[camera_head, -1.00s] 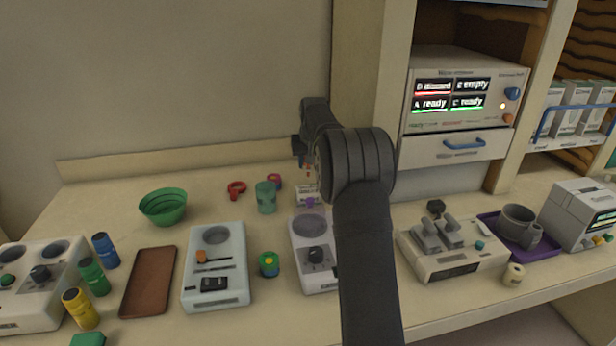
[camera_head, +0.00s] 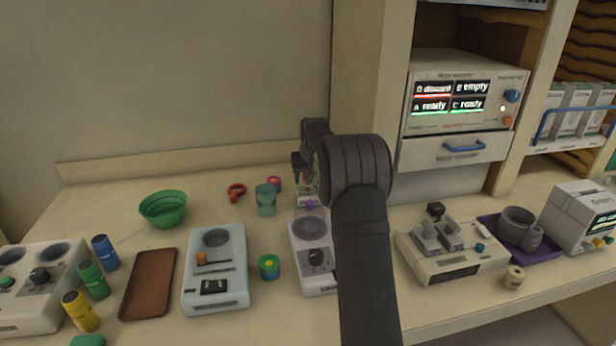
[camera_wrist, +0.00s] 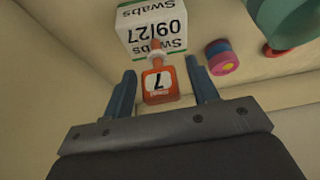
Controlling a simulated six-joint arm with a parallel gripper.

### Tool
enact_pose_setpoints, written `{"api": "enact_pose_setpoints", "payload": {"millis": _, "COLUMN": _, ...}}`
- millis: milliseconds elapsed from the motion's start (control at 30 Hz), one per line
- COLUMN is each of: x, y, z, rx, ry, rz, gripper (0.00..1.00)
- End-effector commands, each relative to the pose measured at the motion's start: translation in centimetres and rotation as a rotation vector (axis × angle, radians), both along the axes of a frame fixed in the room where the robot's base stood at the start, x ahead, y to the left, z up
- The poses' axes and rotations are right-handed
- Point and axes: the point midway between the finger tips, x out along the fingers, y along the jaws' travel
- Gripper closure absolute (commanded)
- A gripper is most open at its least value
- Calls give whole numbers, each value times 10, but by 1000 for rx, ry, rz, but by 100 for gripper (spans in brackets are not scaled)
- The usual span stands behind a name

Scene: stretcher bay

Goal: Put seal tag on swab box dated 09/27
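The swab box (camera_wrist: 165,28) is white with a green stripe and reads "Swabs 09/27", upside down in the wrist view. In the head view the box (camera_head: 301,200) is partly hidden behind my arm. The seal tag (camera_wrist: 160,84) is orange with a white label reading "7". Its narrow end meets or overlaps the box's face in the picture; I cannot tell whether it is fastened. My gripper (camera_wrist: 163,88) has its two fingers on either side of the tag, with a visible gap at each side. In the head view my gripper (camera_head: 301,176) is just above the box.
A pink, purple and blue round item (camera_wrist: 221,57) and a green cup (camera_head: 266,200) stand beside the box. A red ring-handled item (camera_head: 236,191) and a green bowl (camera_head: 163,209) lie further left. A white device with a dial (camera_head: 316,258) stands in front.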

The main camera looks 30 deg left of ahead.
Motion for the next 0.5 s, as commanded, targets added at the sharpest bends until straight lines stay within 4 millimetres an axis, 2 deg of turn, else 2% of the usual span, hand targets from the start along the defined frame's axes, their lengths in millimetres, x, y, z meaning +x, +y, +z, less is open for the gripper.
{"api": "enact_pose_setpoints", "payload": {"millis": 267, "x": 0, "y": 0, "z": 6, "rx": 1, "ry": -1, "rz": 0, "gripper": 46}}
{"api": "enact_pose_setpoints", "payload": {"millis": 367, "x": -4, "y": -4, "z": 18, "rx": 2, "ry": -2, "rz": 0, "gripper": 46}}
{"api": "enact_pose_setpoints", "payload": {"millis": 500, "x": -11, "y": -12, "z": 45, "rx": 2, "ry": -3, "rz": 0, "gripper": 46}}
